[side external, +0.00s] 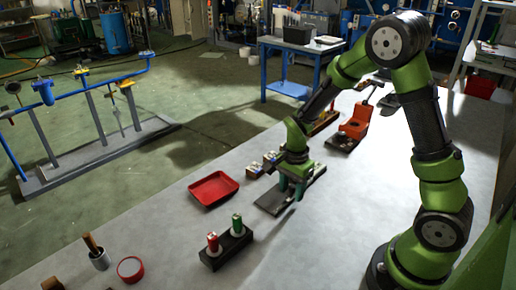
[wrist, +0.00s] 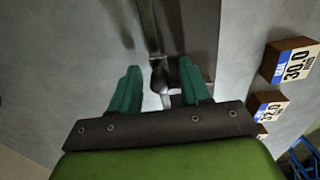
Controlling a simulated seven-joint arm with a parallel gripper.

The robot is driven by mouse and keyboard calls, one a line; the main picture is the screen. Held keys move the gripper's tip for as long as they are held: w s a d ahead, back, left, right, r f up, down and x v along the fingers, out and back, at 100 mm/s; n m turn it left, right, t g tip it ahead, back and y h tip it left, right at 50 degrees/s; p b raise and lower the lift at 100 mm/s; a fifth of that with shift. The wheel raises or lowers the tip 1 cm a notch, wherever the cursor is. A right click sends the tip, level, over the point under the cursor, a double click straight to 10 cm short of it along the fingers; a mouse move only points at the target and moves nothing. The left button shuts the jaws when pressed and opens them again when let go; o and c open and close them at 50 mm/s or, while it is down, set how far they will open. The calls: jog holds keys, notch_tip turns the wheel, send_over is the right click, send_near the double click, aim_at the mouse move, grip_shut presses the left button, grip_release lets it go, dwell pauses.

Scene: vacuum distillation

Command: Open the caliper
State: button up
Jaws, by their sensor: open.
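My gripper (side external: 292,188) is low over a dark flat board (side external: 268,207) on the table in the side external view, fingers pointing down. In the wrist view my gripper (wrist: 160,72) has its two green fingers spread apart. A grey metal piece, seemingly the caliper (wrist: 159,80), shows between the fingers, with a thin bar running up the picture along the dark board (wrist: 190,25). The right finger is close to its metal part; I cannot tell whether they touch. In the side external view the caliper cannot be made out, and its jaws are not clear in either view.
Small blocks with number labels (wrist: 290,62) stand right of the board in the wrist view. A red tray (side external: 213,189), a black holder with a red and a green cylinder (side external: 226,248), and an orange device (side external: 355,126) stand around.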

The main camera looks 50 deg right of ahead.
aim_at(292, 186)
jog(key=shift+r, duration=3.5)
